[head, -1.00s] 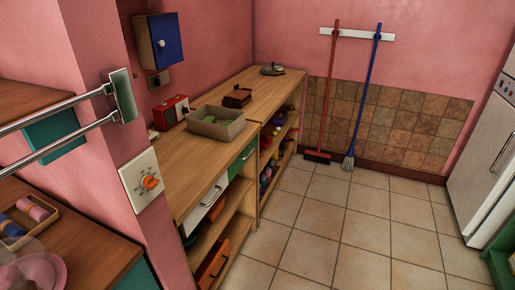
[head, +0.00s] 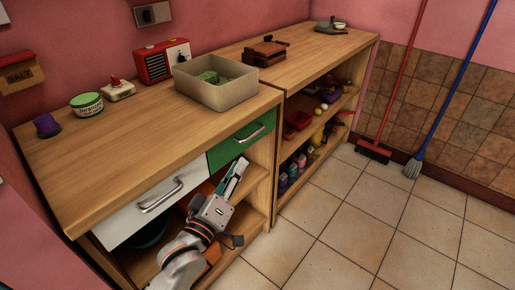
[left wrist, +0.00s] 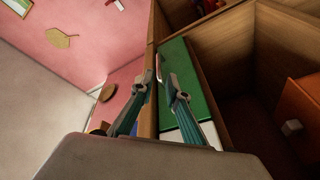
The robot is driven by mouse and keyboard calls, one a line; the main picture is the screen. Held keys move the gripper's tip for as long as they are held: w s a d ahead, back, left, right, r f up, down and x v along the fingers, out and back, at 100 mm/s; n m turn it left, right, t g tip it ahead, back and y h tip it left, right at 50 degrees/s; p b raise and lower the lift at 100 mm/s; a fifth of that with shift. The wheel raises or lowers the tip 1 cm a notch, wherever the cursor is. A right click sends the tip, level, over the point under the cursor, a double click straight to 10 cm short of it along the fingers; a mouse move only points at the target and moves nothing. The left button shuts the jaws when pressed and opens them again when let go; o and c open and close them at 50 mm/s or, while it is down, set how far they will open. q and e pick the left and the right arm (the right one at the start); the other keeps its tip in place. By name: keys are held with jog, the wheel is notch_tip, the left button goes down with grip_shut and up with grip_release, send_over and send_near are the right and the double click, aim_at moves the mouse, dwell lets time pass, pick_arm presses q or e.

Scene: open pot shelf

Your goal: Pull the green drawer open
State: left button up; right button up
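The green drawer (head: 228,151) sits under the counter top, to the right of a white drawer (head: 135,212). Its front looks flush, so it appears shut. Its metal bar handle (head: 249,134) is on the front. My left gripper (head: 238,168) is just below and in front of the drawer, its teal fingers pointing up toward the handle. In the left wrist view the green front (left wrist: 188,78) is beyond the fingers. The two fingertips (left wrist: 162,82) stand apart, with a light bit of the handle (left wrist: 159,66) just beyond them. My right gripper is not in view.
A grey bin (head: 220,96) with something green inside stands on the counter above the drawer. Open shelves (head: 315,125) with several small items are to the right. The tiled floor (head: 340,235) in front is clear.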

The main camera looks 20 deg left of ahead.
aim_at(250, 137)
pick_arm(q)
jog(key=w+n+b, duration=0.1)
jog(key=w, duration=0.2)
jog(key=w+r+b, duration=0.1)
jog(key=w, duration=0.3)
jog(key=w+r+n+t+b, duration=0.1)
jog(key=w, duration=0.2)
jog(key=shift+w+a+n+y, duration=0.2)
jog(key=shift+w+n+y, duration=0.1)
jog(key=shift+w, duration=0.05)
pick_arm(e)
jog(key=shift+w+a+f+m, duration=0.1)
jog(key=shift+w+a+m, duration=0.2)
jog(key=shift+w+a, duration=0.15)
pick_arm(q)
jog(key=shift+c, duration=0.3)
grip_shut()
